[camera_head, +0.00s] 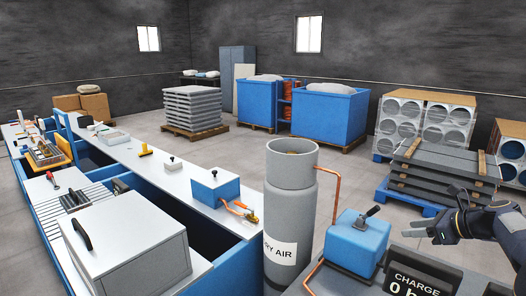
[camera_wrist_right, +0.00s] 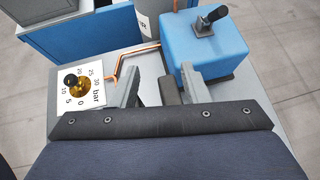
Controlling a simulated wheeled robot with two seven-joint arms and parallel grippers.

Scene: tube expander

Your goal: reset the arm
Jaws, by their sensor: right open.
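My right arm comes in from the right edge in the head view. Its gripper (camera_head: 420,233) is open and appears empty, to the right of a blue box with a black lever (camera_head: 358,243). In the right wrist view the two grey fingers of the gripper (camera_wrist_right: 158,76) stand apart above the grey bench top. The blue box (camera_wrist_right: 213,55) shows there just beyond the fingers; I cannot tell whether they touch it. My left gripper is in neither view.
A grey cylinder (camera_head: 290,210) with a copper pipe (camera_head: 337,187) stands left of the blue box. A pressure gauge (camera_wrist_right: 82,88) and a charge display (camera_head: 415,283) are nearby. A long white-topped bench (camera_head: 150,175) runs on the left. Open floor (camera_head: 370,195) lies behind.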

